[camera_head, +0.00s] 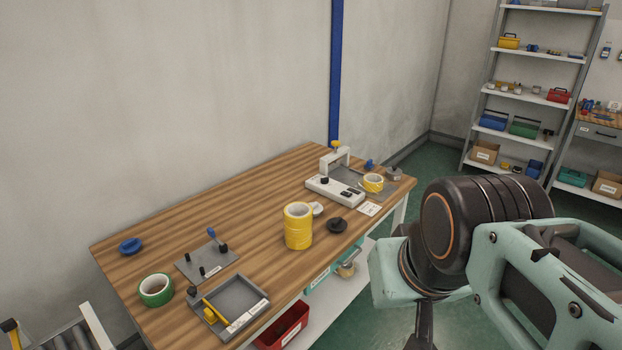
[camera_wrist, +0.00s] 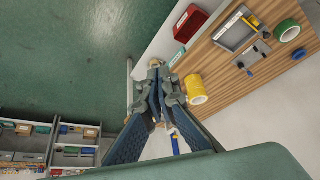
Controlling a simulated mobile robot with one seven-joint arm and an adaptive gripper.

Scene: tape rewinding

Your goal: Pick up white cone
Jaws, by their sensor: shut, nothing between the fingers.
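A small white rounded piece (camera_head: 317,208), which looks like the white cone, sits on the wooden table just right of the yellow tape stack (camera_head: 298,226) in the head view. The stack partly covers it, and its shape is hard to tell. I cannot make it out in the wrist view, where my gripper blocks part of the table. My gripper (camera_wrist: 156,84) is shut and empty, apart from the cone. In the wrist view it appears beside the yellow tape stack (camera_wrist: 197,88), near the table edge.
A grey tray (camera_head: 256,293), a green roll (camera_head: 155,290) and a grey plate with pegs (camera_head: 207,262) occupy the near left. The table's back left is clear.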

